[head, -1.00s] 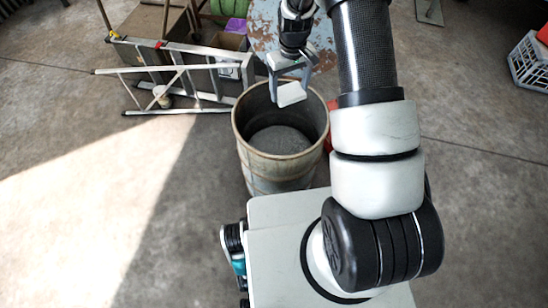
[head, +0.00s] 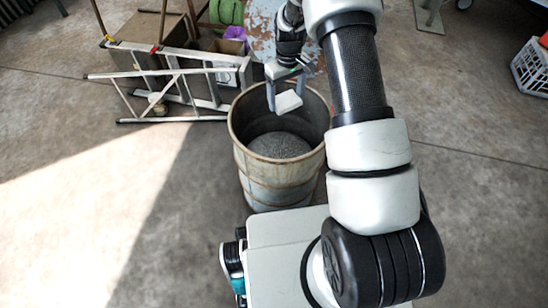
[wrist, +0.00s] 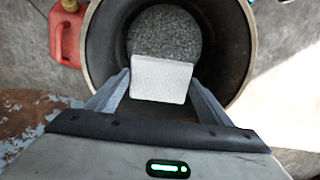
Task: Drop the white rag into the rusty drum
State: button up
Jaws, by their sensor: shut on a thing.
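The white rag (head: 288,103) is a small pale folded block. My gripper (head: 286,95) is shut on it, and the wrist view shows the rag (wrist: 161,79) between the two grey fingers. The rusty drum (head: 262,181) stands open-topped in front of my base, with a grey, grainy surface inside at the bottom. In the head view the rag shows over the far part of the drum's mouth. In the wrist view the rag lies over the drum opening, with the drum's dark inner wall (wrist: 234,60) around it.
An aluminium ladder (head: 165,75) lies on its side at the left of the drum. A red jerry can (wrist: 66,32) stands beside the drum. A white crate (head: 532,68) is at the far right.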

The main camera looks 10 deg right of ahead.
jog(key=shift+f, duration=0.15)
jog(key=o, duration=1.1)
notch_tip(320, 180, up, 18)
jog(key=p, duration=0.3)
jog(key=shift+f+p, duration=0.25)
jog(key=shift+p, duration=0.15)
jog(key=shift+r, duration=0.1)
